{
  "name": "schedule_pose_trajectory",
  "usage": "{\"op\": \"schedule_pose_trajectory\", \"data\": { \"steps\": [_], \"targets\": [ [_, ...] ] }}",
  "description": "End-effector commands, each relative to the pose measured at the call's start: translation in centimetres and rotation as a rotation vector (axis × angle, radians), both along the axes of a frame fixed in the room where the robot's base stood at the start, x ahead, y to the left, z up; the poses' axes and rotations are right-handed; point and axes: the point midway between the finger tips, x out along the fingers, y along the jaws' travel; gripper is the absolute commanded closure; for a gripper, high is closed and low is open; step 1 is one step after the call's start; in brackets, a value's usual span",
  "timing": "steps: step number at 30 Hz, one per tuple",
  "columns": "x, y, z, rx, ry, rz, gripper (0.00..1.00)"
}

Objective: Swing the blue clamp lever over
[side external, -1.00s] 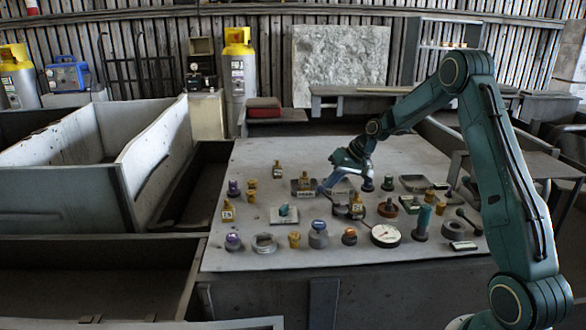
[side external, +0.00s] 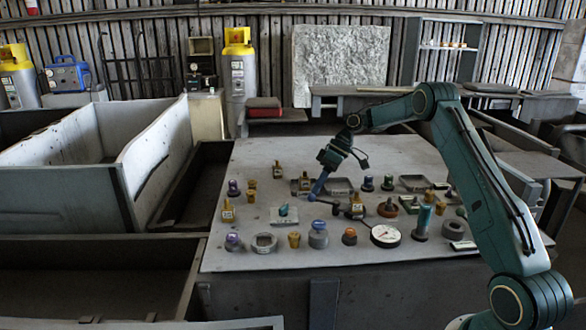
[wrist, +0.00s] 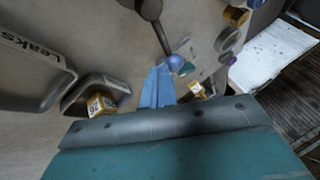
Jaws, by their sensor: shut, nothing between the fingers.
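The clamp lever shows in the wrist view as a dark arm (wrist: 161,35) with a blue ball knob (wrist: 175,62) at its end. The arm runs up to a dark pivot at the top edge. My gripper (wrist: 161,72) has its blue fingers together and empty, with the tips right beside the knob; I cannot tell whether they touch it. In the side external view my gripper (side external: 314,194) points down and left at the panel, and its tips are at the lever's knob end. The lever arm (side external: 326,202) there runs right toward a dark pivot.
A yellow labelled block (wrist: 100,104) sits in a shallow dark tray close to my gripper's left in the wrist view. Another yellow tagged block (wrist: 197,90) stands to the right. A white dial gauge (side external: 385,236) and several knobs crowd the panel (side external: 260,160). Its back left is clear.

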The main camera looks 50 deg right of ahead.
Motion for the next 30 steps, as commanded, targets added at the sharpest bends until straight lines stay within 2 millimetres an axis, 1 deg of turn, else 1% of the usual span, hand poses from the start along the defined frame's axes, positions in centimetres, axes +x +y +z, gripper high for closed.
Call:
{"op": "schedule_pose_trajectory", "data": {
  "steps": [12,25,30],
  "targets": [
    [-0.03,0.57,0.09,0.0,-0.001,-0.004,1.0],
    [-0.05,0.52,0.13,0.001,-0.002,-0.006,1.0],
    [-0.15,0.2,0.64,0.0,-0.003,-0.004,1.0]
  ]
}}
